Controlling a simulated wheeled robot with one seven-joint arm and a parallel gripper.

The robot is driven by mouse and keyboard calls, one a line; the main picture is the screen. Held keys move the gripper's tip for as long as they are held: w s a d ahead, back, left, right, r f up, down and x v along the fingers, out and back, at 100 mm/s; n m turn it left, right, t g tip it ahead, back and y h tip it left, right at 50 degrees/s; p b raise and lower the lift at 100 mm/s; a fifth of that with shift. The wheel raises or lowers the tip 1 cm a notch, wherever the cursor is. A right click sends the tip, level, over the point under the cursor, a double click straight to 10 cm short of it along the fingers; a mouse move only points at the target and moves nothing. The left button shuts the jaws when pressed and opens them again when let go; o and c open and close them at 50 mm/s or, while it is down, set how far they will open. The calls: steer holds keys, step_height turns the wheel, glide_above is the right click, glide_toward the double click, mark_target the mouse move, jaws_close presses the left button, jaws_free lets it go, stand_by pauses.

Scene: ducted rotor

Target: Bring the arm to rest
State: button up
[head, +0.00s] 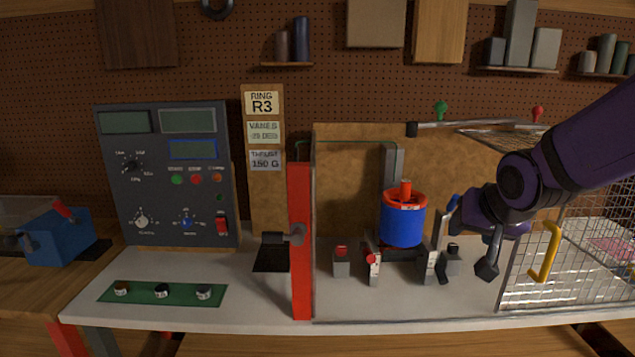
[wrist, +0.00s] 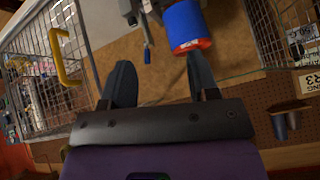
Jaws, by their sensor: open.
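My purple arm (head: 575,150) reaches in from the right in the head view. My gripper (head: 470,240) hangs at its end, to the right of the blue ducted rotor (head: 402,222). In the wrist view my gripper (wrist: 160,80) has its two dark fingers spread apart with nothing held between them. The blue rotor cylinder (wrist: 184,25) with its red-orange rim shows beyond the right finger. A blue-handled clamp (head: 452,203) stands beside the rotor, partly close to my gripper in the head view. I cannot tell whether they touch.
A wire mesh guard with a yellow handle (head: 545,251) stands at the right, close to my gripper. A red post (head: 300,240) stands left of the rotor. A grey instrument panel (head: 168,175) and a green strip (head: 162,293) with several small knobs are farther left.

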steer(key=s+d+r+n+g, duration=0.1)
steer(key=s+r, duration=0.2)
steer(key=s, duration=0.7)
steer(key=s+d+r+n+g, duration=0.1)
steer(key=s+r, duration=0.3)
steer(key=s, duration=0.5)
steer(key=shift+s+d+r+n+g, duration=0.3)
steer(key=shift+s+d+n+g, duration=0.1)
steer(key=shift+d+n, duration=0.15)
